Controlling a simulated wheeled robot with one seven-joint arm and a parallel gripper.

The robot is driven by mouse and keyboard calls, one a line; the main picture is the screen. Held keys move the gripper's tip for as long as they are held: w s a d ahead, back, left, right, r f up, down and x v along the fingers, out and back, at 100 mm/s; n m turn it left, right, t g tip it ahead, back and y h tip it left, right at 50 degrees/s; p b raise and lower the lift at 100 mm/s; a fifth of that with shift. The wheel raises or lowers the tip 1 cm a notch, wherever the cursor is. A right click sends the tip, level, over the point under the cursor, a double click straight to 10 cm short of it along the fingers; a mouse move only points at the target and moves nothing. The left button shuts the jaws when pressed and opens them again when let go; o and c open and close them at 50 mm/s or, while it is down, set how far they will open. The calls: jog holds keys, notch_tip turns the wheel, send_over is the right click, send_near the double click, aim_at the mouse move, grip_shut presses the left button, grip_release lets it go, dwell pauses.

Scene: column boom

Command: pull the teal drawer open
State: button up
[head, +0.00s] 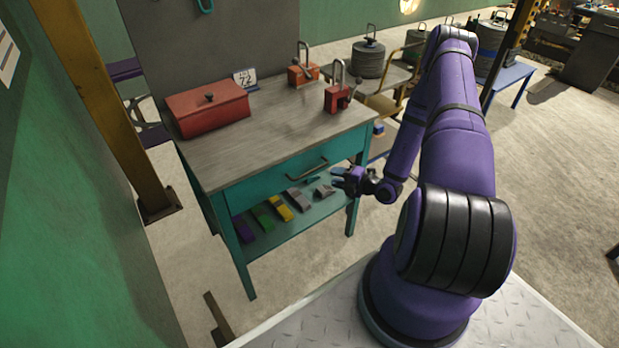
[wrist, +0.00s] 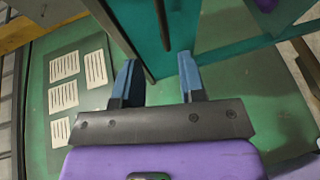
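The teal drawer (head: 262,185) sits under the grey top of the workbench and looks closed. Its bar handle (head: 307,169) is on the drawer front. My gripper (head: 335,178) is in front of the drawer, a little right of and below the handle. In the wrist view my gripper (wrist: 160,78) has its two blue fingers apart with nothing between them. There a dark bar, apparently the handle (wrist: 163,22), lies ahead of the fingertips, against the teal drawer front (wrist: 136,22). I see no contact between fingers and handle.
A red box (head: 207,110) and red clamp-like items (head: 338,97) stand on the workbench (head: 270,125). A lower shelf (head: 280,222) holds several coloured blocks. A yellow post (head: 95,90) and green wall stand left. Floor right of my arm is open.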

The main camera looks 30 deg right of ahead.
aim_at(311, 172)
jog(key=x, duration=1)
jog(key=shift+w+f, duration=0.3)
jog(key=shift+a, duration=0.1)
grip_shut()
